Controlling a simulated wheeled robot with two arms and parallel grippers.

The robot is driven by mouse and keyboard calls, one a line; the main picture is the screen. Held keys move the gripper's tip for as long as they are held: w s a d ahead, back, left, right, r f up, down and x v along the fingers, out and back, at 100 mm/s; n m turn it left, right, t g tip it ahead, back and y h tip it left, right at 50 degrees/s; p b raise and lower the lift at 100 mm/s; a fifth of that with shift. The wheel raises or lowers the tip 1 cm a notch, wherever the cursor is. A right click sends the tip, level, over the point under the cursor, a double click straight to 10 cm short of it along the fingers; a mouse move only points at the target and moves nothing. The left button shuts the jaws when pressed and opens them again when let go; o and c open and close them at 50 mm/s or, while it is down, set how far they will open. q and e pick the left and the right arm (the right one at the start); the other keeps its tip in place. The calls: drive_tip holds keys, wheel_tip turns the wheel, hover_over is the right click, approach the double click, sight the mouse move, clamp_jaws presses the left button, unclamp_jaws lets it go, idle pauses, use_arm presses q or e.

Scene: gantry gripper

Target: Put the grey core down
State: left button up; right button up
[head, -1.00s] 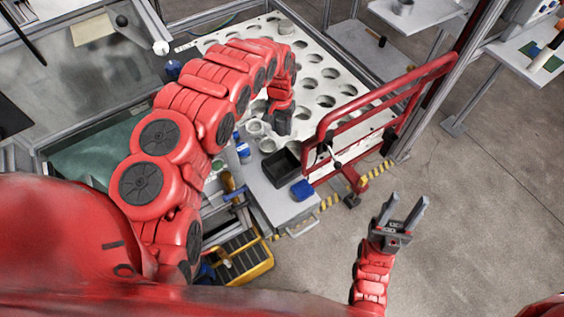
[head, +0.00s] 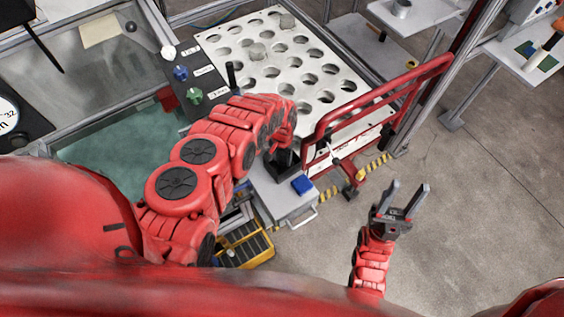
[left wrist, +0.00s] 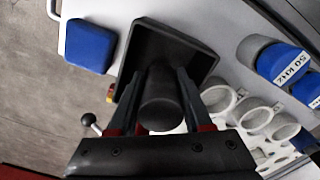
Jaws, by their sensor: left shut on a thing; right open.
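The grey core (left wrist: 160,98), a dark grey cylinder, is between the fingers of my left gripper (left wrist: 162,85) in the left wrist view, which is shut on it. A black open box (left wrist: 188,40) lies directly beyond the core, and the core overlaps its near part. I cannot tell whether the core touches the box floor. In the head view my left gripper (head: 282,160) is at the black box and mostly hidden by my arm. My right gripper (head: 402,203) is open and empty over the floor.
A blue block (left wrist: 90,46) sits beside the box. Several pale rings (left wrist: 255,118) and blue labelled caps (left wrist: 280,62) are on the other side. A white plate with holes (head: 290,50) lies behind, and a red frame (head: 385,97) stands at the right.

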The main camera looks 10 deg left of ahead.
sight(282, 164)
use_arm(q)
wheel_tip(282, 164, down, 2)
drive_tip(key=shift+f, duration=0.2)
drive_tip(key=shift+f+b, duration=0.45)
drive_tip(key=shift+f, duration=0.2)
drive_tip(key=shift+f, duration=0.2)
drive_tip(key=o, duration=1)
drive_tip(key=shift+r, duration=0.1)
